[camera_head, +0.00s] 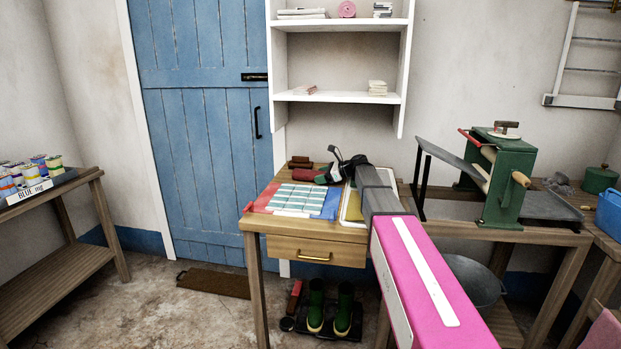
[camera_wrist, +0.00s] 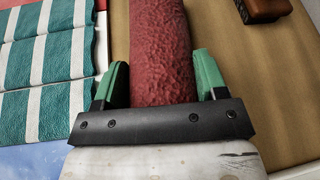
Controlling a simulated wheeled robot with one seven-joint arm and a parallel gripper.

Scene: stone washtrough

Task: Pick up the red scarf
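The red scarf (camera_head: 307,174) is a rolled, textured red bundle on the wooden table with the drawer (camera_head: 285,247). In the wrist view the scarf (camera_wrist: 160,50) runs upward from between the fingers. My gripper (camera_head: 324,177) is low at the scarf's right end in the head view. In the wrist view my gripper (camera_wrist: 162,82) has its green fingertips spread, one on each side of the scarf. The fingers are very near its sides; I cannot tell whether they touch. The scarf's near end is hidden behind the black gripper bar.
Teal-and-white striped cloth (camera_head: 305,199) lies left of the scarf, over blue and red cloth. A brown block (camera_head: 300,162) lies behind it. A pale-rimmed tray (camera_head: 345,206) is at the right, partly behind my arm. A green mangle (camera_head: 500,180) stands farther right.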

